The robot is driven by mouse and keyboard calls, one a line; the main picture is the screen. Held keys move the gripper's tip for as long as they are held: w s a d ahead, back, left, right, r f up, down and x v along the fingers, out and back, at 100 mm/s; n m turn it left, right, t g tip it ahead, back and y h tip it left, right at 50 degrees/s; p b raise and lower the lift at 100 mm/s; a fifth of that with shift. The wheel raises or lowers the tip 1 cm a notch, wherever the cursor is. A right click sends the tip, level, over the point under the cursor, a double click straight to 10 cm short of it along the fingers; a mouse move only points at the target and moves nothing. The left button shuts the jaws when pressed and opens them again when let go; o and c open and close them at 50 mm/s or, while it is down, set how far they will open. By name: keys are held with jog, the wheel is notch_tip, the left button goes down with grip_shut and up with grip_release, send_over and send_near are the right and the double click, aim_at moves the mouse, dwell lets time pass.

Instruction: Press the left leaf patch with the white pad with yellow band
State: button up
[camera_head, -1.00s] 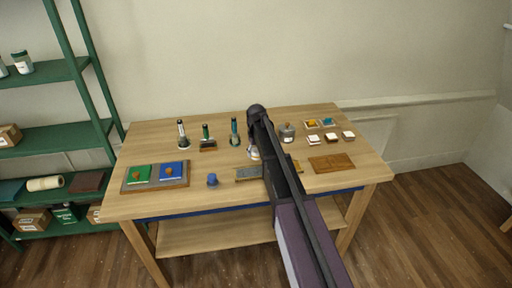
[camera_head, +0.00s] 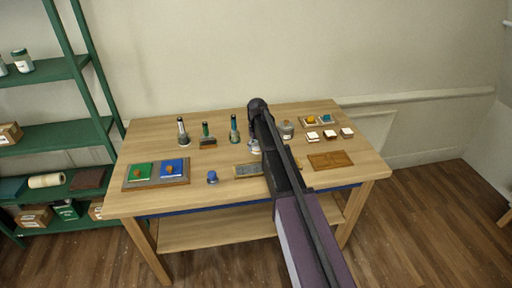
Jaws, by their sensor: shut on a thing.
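The board (camera_head: 156,186) at the left of the table holds a green patch and a blue patch. The gripper is well right of the green patch.
A blue-topped pad (camera_head: 212,177) stands between the board and a grey strip (camera_head: 247,171). Several handled tools, such as a teal one (camera_head: 234,131), stand behind. A grey pot (camera_head: 286,130), small white blocks and a brown board (camera_head: 331,161) lie right. Green shelving (camera_head: 60,135) stands left.

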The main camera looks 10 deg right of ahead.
jog(key=shift+f+b, duration=1.15)
jog(key=shift+f, duration=0.2)
